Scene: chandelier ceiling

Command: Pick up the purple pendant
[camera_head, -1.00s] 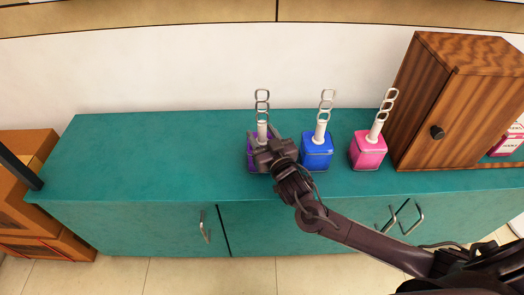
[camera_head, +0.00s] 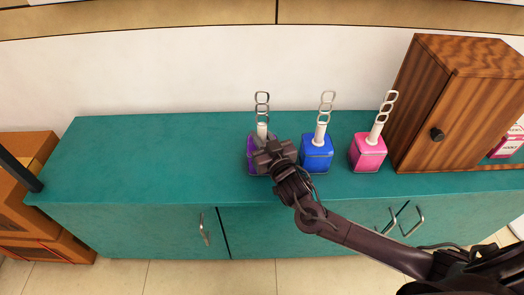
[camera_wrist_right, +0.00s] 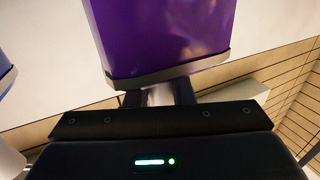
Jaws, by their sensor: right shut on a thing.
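The purple pendant (camera_head: 252,142) stands on the teal cabinet, the leftmost of three similar pendants. It has a purple cube-like body, a white stem and a chain of links on top. My right gripper (camera_head: 266,147) is in front of it, covering much of its body, and is shut on it. In the right wrist view, the purple body (camera_wrist_right: 165,35) with its grey rim fills the top, and a silver stem shows between the dark fingers (camera_wrist_right: 160,96). The exact finger contact is partly hidden. My left gripper is not in view.
A blue pendant (camera_head: 316,153) stands close to the right of my right gripper, and a pink pendant (camera_head: 367,152) farther right. A wooden box (camera_head: 450,105) with a knob stands beyond it. The left part of the teal cabinet top (camera_head: 150,155) is clear.

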